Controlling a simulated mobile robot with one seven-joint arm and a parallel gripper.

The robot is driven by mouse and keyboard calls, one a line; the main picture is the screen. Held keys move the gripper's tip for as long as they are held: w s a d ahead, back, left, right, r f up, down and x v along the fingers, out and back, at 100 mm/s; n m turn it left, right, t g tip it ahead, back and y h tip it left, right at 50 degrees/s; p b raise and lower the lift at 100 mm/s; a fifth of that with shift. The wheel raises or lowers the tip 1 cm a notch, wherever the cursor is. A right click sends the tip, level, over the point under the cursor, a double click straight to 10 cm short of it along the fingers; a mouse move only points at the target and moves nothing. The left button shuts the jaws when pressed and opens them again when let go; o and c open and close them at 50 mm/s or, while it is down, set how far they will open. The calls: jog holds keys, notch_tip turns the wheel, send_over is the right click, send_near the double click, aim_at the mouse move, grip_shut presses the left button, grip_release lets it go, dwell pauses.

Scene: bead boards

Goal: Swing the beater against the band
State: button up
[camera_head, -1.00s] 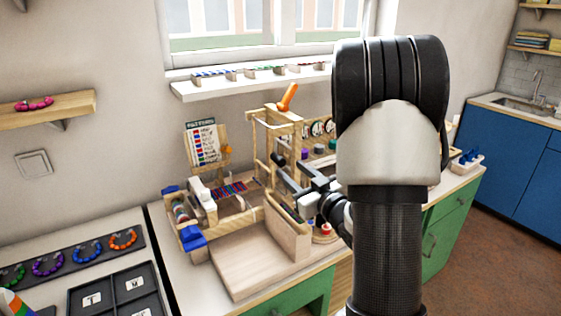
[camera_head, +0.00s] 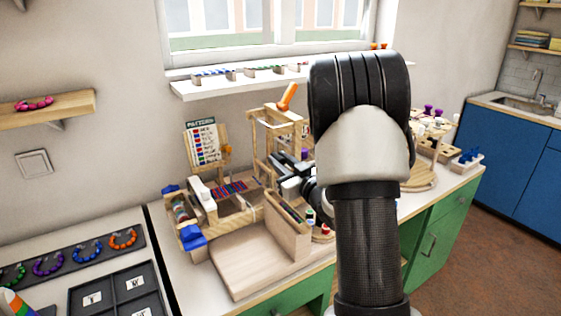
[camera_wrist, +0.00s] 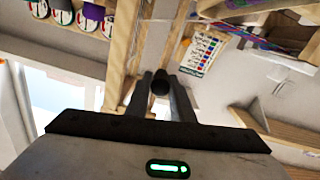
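The wooden loom stands on the bench, with the red and blue band (camera_head: 230,190) stretched across its left part. An upright wooden frame (camera_head: 257,140), apparently the beater, stands to the right of the band. My gripper (camera_head: 277,174) is low beside this frame, partly hidden by my arm. In the wrist view, my gripper (camera_wrist: 160,90) has a dark round knob (camera_wrist: 160,82) between its fingertips, with no clear gap at its sides. Pale wooden bars (camera_wrist: 123,50) run close past the fingers. The band (camera_wrist: 258,40) shows at upper right. Whether the beater touches the band cannot be told.
An orange lever (camera_head: 288,96) tops the loom. A pattern card (camera_head: 201,143) stands behind the band. Blue clamps (camera_head: 192,237) and a pale wooden tray (camera_head: 250,260) are in front. Several round-faced spools (camera_wrist: 65,12) show in the wrist view. A windowsill (camera_head: 240,85) is behind.

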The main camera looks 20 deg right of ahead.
jog(key=shift+s+a+m+b, duration=0.1)
jog(key=shift+a+m+b, duration=0.4)
jog(key=shift+m, duration=0.2)
grip_shut()
jog(key=shift+s+a+r+m, duration=0.1)
jog(key=shift+a+r+m, duration=0.1)
jog(key=shift+a+m, duration=0.85)
jog(key=shift+d, duration=0.2)
